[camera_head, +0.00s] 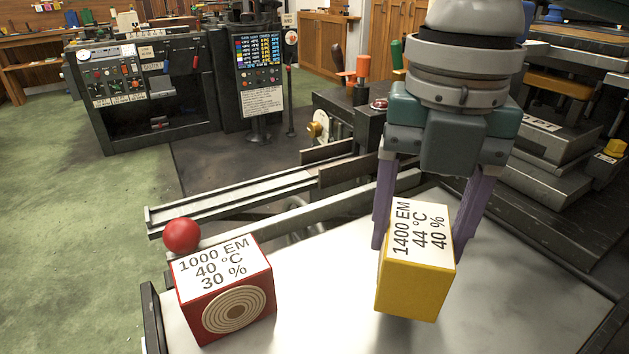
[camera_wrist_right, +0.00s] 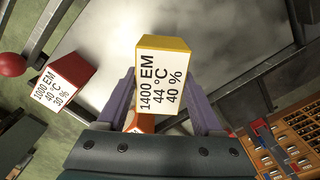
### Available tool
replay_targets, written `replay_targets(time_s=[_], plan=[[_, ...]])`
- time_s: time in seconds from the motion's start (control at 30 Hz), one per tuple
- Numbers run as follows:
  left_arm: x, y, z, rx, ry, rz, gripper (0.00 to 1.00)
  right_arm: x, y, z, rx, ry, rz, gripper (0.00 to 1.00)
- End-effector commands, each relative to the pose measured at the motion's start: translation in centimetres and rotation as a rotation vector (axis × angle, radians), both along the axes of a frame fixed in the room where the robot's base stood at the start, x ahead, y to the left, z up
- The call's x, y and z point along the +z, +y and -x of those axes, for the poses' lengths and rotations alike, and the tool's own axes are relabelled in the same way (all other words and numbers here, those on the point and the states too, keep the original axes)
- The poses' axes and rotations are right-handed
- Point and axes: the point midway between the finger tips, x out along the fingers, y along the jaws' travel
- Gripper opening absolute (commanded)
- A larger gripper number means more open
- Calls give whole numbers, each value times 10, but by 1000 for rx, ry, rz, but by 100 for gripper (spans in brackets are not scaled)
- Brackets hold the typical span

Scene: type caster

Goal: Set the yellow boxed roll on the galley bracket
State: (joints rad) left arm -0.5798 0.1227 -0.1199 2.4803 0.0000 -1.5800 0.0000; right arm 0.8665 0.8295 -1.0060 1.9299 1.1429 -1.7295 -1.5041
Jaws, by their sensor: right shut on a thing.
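The yellow boxed roll (camera_head: 414,290) is a box with a white top label reading 1400 EM, 44 °C, 40 %. My right gripper (camera_head: 419,246) points down and is shut on it, one purple finger on each side. The box is over the pale tabletop (camera_head: 320,270); I cannot tell how far above it. In the right wrist view the yellow boxed roll (camera_wrist_right: 163,80) sits between the fingers with its label readable. Long metal rails (camera_head: 240,197) run behind the table; I cannot tell whether they are the galley bracket. My left gripper is out of view.
A red boxed roll (camera_head: 222,285), labelled 1000 EM, stands at the table's left. A red ball (camera_head: 182,235) is just behind it. A dark machine (camera_head: 350,125) stands behind the rails. The tabletop between the two boxes is clear.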

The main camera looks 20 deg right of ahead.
Motion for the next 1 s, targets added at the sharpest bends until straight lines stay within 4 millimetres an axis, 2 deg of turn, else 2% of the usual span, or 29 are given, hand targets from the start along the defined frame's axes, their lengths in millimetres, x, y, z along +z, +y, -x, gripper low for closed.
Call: replay_targets(time_s=[0.27, 0.63, 0.67, 0.9, 1.0], plan=[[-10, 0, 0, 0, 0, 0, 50, -40, 0, 0, 0, 1, 0, 0], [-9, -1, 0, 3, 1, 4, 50, -43, 0, 0, 0, 1, 1, 0], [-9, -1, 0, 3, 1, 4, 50, -43, 0, 0, 0, 1, 1, 71], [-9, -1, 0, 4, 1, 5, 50, -43, 0, 0, 0, 1, 1, 98], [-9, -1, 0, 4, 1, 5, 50, -42, 0, 0, 0, 0, 0, 98]])
